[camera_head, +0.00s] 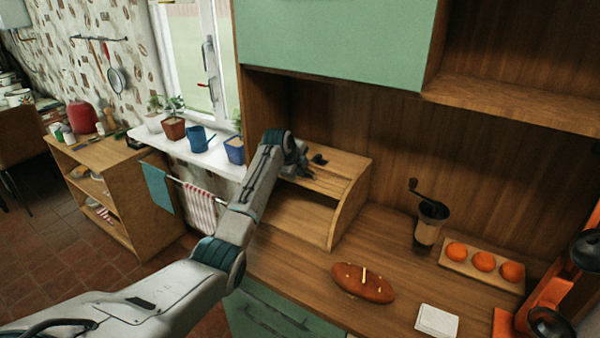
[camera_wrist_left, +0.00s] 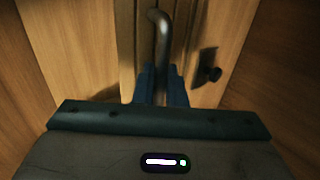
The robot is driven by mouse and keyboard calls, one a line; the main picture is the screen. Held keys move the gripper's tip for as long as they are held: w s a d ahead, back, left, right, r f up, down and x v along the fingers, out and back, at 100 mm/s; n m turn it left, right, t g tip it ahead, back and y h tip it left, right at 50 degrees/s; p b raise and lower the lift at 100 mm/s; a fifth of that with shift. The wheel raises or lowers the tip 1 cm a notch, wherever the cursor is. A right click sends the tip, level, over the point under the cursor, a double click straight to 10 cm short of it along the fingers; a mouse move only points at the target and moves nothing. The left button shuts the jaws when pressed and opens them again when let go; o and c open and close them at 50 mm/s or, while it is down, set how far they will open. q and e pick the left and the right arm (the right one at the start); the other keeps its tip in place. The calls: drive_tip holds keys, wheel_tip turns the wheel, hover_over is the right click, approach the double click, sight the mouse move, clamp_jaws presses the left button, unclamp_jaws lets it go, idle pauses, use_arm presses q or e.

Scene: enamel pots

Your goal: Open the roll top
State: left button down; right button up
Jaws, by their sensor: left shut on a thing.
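The wooden roll-top box (camera_head: 350,212) stands on the counter against the back left of the niche. Its front shows an opening below my gripper, with a bare board inside. My left gripper (camera_head: 300,160) is at the upper front of the box, its fingers partly hidden by the wrist. In the left wrist view my left gripper (camera_wrist_left: 161,88) is shut on a curved metal handle (camera_wrist_left: 163,30) in front of pale wood. A small dark knob (camera_head: 319,159) is beside the gripper; it also shows in the wrist view (camera_wrist_left: 210,72). My right gripper is not in view.
A loaf (camera_head: 363,284), a coffee grinder (camera_head: 430,222), a board with orange fruit (camera_head: 456,272) and a white pad (camera_head: 437,321) are on the counter, right of the box. A green cabinet (camera_head: 335,40) hangs above. Potted plants (camera_head: 172,128) stand on the sill at left.

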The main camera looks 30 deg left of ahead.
use_arm(q)
drive_tip(key=shift+w, duration=0.15)
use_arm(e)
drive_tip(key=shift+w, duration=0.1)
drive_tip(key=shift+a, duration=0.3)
